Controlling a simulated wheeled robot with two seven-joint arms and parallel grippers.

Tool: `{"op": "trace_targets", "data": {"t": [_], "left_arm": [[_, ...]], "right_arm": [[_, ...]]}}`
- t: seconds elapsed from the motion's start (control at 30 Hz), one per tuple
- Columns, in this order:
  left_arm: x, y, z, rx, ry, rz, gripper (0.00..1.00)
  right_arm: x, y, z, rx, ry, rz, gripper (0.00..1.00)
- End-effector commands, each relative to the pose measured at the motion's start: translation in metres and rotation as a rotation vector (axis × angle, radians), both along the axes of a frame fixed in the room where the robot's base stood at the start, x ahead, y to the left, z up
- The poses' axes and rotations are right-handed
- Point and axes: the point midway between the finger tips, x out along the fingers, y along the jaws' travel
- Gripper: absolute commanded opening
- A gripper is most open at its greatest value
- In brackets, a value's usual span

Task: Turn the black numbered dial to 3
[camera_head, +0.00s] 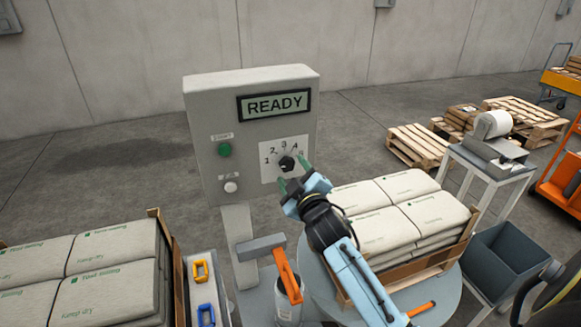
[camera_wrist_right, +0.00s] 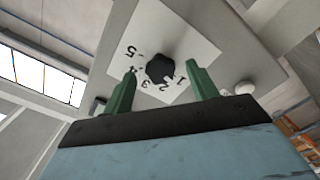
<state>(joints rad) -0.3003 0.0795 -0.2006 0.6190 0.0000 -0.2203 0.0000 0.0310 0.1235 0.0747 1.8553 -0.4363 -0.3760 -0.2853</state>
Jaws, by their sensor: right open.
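The black dial (camera_head: 286,163) sits on a white plate numbered 1 to 5 on the grey control box (camera_head: 213,120). In the right wrist view the dial (camera_wrist_right: 159,68) shows between my fingers. A small light mark on its edge seems to face the 1 and 2 side, but the exact setting is hard to tell. My right gripper (camera_head: 294,174) is open, with green fingers one on each side of the dial; it also shows in the wrist view (camera_wrist_right: 162,88). I cannot tell whether the fingertips touch it. My left gripper is out of view.
The box's display (camera_head: 274,105) reads READY. A green button (camera_head: 225,150) and a white button (camera_head: 231,187) are left of the dial. Stacked sacks (camera_head: 412,205) stand below right, more sacks (camera_head: 105,285) at lower left. An orange-handled tool (camera_head: 286,275) is below the box.

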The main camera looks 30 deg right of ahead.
Motion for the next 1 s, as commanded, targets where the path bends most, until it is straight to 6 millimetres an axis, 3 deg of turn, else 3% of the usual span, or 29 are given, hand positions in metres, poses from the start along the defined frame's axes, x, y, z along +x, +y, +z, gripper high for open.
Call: {"op": "trace_targets", "data": {"t": [0.2,0.57,0.9,1.0], "left_arm": [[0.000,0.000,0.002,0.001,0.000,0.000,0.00],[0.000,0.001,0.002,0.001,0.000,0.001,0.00],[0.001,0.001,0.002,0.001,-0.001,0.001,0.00],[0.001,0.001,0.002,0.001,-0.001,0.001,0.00]], "right_arm": [[0.020,-0.004,0.000,0.001,0.000,0.001,0.58],[0.022,-0.005,0.000,0.001,0.000,0.001,0.57],[0.022,-0.005,-0.001,0.001,0.000,0.001,0.14],[0.022,-0.005,-0.001,0.003,0.000,0.001,0.14]]}}
